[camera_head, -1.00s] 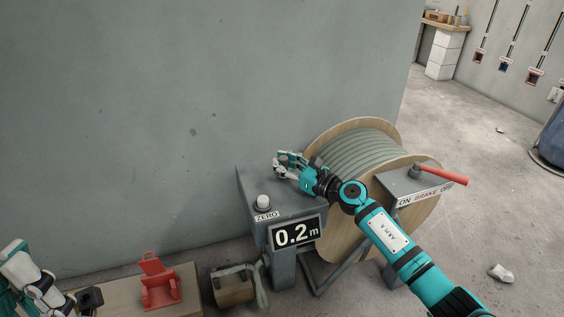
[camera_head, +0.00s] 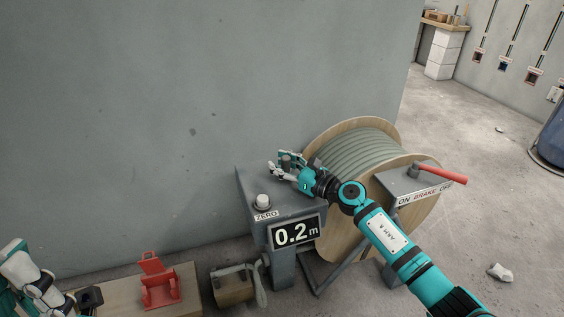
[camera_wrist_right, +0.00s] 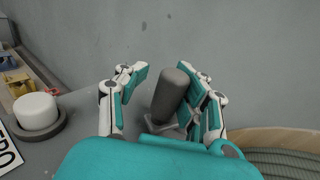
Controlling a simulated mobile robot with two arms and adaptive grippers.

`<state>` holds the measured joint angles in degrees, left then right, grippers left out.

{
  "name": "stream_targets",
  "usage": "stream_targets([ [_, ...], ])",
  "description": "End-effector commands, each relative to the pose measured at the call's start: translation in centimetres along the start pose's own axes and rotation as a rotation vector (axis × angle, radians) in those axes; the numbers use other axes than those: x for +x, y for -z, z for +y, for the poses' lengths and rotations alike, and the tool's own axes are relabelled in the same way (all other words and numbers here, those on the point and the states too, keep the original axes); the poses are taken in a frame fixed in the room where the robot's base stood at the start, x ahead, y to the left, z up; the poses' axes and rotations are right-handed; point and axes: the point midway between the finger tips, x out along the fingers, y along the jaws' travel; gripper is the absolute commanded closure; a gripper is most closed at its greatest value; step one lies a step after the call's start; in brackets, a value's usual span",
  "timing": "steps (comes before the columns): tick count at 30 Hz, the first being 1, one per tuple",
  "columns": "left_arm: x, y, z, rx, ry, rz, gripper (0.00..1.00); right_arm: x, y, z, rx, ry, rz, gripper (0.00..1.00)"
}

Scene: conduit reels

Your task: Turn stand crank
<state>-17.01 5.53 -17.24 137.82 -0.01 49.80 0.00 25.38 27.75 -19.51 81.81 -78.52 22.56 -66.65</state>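The reel stand (camera_head: 252,185) carries a cable reel (camera_head: 352,150). Its crank handle (camera_head: 286,163), a dark grey upright cylinder, rises from the stand top. It also shows in the right wrist view (camera_wrist_right: 169,97). My right gripper (camera_head: 281,163) is open, with the handle between its fingers. In the right wrist view my right gripper (camera_wrist_right: 158,82) has the handle close to its right finger, with a clear gap to the left finger. The crank arm is mostly hidden. My left gripper (camera_head: 62,300) is partly visible at the lower left corner; its fingers cannot be read.
A red brake lever (camera_head: 442,174) sits at right. A red bracket (camera_head: 159,282) stands on a wooden surface (camera_head: 190,296). A grey wall rises behind.

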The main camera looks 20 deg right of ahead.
Motion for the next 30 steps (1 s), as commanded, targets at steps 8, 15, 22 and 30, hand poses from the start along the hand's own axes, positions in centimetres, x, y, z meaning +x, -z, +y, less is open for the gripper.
stream_targets([
  [8, 0.0, 0.0, 0.0, 0.001, 0.001, 0.001, 1.0, 0.0, -0.2, -0.3, -0.003, 0.006, -0.002, 0.53],
  [15, 0.1, 0.0, -0.1, 0.003, 0.004, 0.003, 1.0, -1.6, -0.1, -0.4, -0.004, 0.009, -0.001, 0.53],
  [22, 0.1, 0.0, -0.1, 0.002, 0.002, 0.002, 1.0, -6.4, 0.0, -0.2, -0.004, 0.006, 0.002, 0.53],
  [30, 0.0, 0.0, 0.0, 0.001, 0.002, 0.001, 1.0, -10.9, 0.0, -0.2, -0.001, 0.006, 0.0, 0.53],
])
